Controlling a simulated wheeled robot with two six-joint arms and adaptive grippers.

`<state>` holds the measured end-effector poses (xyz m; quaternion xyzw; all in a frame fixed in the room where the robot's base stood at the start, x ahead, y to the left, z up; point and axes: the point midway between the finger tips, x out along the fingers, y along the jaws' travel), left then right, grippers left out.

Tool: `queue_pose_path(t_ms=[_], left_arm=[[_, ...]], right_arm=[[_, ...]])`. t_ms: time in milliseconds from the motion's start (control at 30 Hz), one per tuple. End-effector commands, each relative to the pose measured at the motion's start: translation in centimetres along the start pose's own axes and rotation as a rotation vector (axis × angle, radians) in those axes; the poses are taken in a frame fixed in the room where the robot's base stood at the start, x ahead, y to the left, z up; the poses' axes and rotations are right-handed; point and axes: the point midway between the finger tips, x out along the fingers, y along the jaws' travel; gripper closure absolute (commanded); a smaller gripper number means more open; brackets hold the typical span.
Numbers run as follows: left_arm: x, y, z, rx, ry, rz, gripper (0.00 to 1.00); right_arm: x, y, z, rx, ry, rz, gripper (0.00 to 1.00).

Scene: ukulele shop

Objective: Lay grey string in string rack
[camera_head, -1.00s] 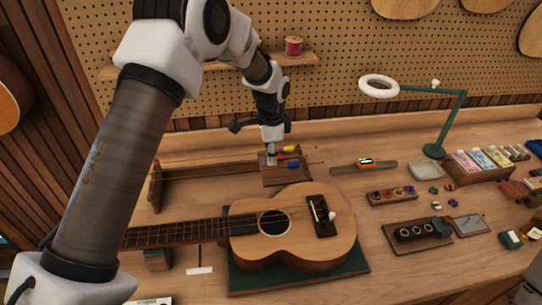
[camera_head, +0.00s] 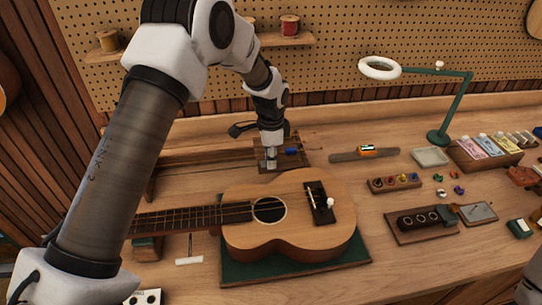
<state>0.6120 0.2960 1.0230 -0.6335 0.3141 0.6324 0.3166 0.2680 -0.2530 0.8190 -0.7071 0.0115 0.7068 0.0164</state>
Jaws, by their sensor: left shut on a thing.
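The string rack (camera_head: 294,165) is a low dark wooden stand behind the ukulele, with a long rail running left to an end block. A blue string end (camera_head: 291,151) shows on its right part. My left gripper (camera_head: 270,165) points down at this right part and is shut. What it holds is very small and mostly hidden by the fingers; it appears to be the grey string. Whether the string touches the rack, I cannot tell. My right gripper is out of view.
The ukulele (camera_head: 300,235) lies on a green mat (camera_head: 345,257) just in front of the rack. A pegboard stands behind.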

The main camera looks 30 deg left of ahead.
Motion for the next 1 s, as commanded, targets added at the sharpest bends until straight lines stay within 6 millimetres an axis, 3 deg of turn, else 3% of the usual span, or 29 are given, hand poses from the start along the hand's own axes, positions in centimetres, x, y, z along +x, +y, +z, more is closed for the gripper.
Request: queue_pose_path(t_ms=[933, 967, 1000], left_arm=[[-0.1, 0.06, 0.11, 0.0, 0.0, 0.0, 0.99], [-0.1, 0.06, 0.11, 0.0, 0.0, 0.0, 0.72], [-0.1, 0.06, 0.11, 0.0, 0.0, 0.0, 0.58]], right_arm=[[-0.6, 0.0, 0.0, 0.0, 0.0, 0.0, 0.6], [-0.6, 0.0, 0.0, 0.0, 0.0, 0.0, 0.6], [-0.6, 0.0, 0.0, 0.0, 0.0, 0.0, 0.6]])
